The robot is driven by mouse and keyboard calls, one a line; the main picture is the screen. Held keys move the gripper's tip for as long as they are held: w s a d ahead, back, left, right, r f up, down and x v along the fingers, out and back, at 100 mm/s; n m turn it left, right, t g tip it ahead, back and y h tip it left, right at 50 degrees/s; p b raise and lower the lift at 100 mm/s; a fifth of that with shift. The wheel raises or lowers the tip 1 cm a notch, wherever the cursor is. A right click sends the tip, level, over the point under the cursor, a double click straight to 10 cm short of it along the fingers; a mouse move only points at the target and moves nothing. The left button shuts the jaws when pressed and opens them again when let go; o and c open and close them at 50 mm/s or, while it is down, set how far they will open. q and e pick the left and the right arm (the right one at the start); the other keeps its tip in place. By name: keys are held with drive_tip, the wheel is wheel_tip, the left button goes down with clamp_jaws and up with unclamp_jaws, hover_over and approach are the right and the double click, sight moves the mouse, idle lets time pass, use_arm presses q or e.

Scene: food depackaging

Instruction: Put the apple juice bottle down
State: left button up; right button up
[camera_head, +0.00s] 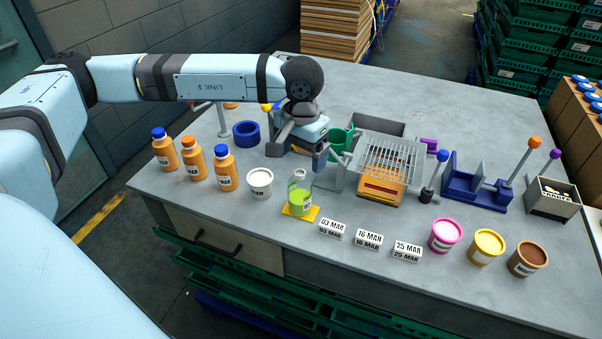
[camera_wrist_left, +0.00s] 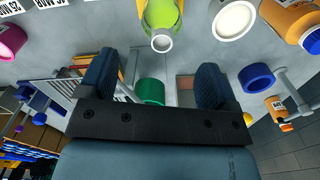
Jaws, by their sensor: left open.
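The apple juice bottle (camera_head: 300,203), clear with green juice and a pale label, stands upright on a small yellow mat (camera_head: 290,212) near the front of the table. My left gripper (camera_head: 297,150) is open and empty, behind the bottle and apart from it. In the left wrist view, the bottle (camera_wrist_left: 161,18) shows at the top edge, beyond the open fingers (camera_wrist_left: 155,78), with nothing between them. My right gripper is not in view.
Orange bottles (camera_head: 194,160) and a white tub (camera_head: 260,183) stand left of the bottle. Date blocks (camera_head: 368,240) and coloured tubs (camera_head: 486,246) lie to the right. A wire rack (camera_head: 390,158), a green cup (camera_head: 339,143) and a blue ring (camera_head: 246,134) are near the gripper.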

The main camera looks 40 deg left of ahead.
use_arm(q)
drive_tip(key=shift+r, duration=1.65)
